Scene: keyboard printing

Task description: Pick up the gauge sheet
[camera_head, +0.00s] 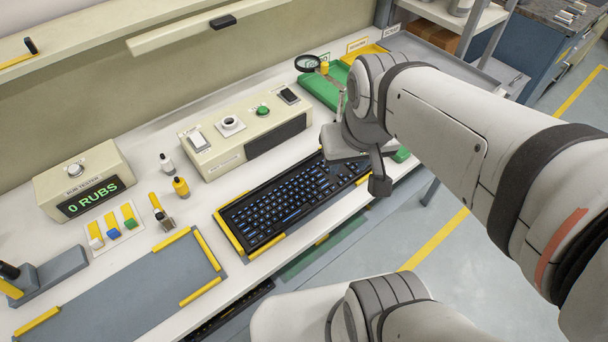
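My gripper (354,152) hangs over the right end of the black keyboard (292,204), below my white arm. One dark finger shows at its front. The rest of the gripper is turned away or hidden, so I cannot tell its opening or whether anything is in it. I cannot make out a gauge sheet for certain. A green tray (318,91) lies behind the gripper, with a round magnifier (307,63) at its back left. A small green piece (401,155) shows right of the gripper, partly hidden.
The keyboard sits between yellow corner guides. A beige console (245,141) stands behind it.

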